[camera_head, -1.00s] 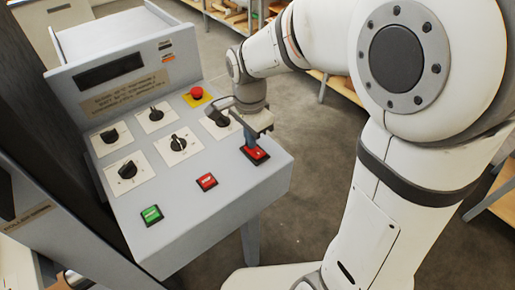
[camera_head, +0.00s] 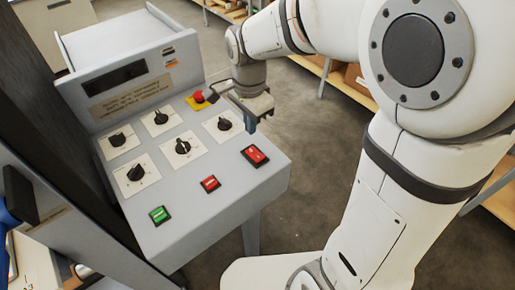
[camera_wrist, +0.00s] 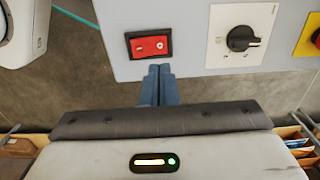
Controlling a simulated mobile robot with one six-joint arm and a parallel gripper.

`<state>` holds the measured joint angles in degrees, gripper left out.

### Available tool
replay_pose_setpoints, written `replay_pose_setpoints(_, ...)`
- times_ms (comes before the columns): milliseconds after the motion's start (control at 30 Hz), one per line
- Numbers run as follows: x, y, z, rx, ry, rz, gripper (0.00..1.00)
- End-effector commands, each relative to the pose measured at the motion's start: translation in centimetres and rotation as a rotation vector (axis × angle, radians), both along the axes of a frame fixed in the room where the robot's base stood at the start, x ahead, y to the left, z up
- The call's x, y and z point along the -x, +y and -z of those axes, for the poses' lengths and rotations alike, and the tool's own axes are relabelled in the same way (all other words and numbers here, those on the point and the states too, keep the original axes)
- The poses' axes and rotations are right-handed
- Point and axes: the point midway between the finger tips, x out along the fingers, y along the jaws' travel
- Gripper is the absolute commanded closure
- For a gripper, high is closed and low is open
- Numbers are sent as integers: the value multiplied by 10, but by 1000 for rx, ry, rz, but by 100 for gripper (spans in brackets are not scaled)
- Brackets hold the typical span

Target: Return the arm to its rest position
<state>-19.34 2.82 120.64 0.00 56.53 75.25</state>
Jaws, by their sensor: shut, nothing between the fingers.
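My gripper (camera_head: 249,122) is above the right edge of the grey control panel, apart from the red rocker switch. My white arm fills the right of the head view. The panel (camera_head: 200,190) also bears a red button (camera_head: 210,183), a green button (camera_head: 158,214) and several black knobs.
A dark upright post (camera_head: 60,120) stands at left. Wooden shelving (camera_head: 345,80) stands behind. Open grey floor (camera_head: 300,190) lies right of the panel.

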Motion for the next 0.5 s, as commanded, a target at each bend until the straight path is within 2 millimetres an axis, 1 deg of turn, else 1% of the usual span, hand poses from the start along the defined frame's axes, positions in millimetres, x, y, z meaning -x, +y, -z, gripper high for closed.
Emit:
replay_pose_setpoints(400, 0, 0, 1, 0, 0, 0, 100)
replay_pose_setpoints(500, 3, -5, -3, -3, -9, -24, 100)
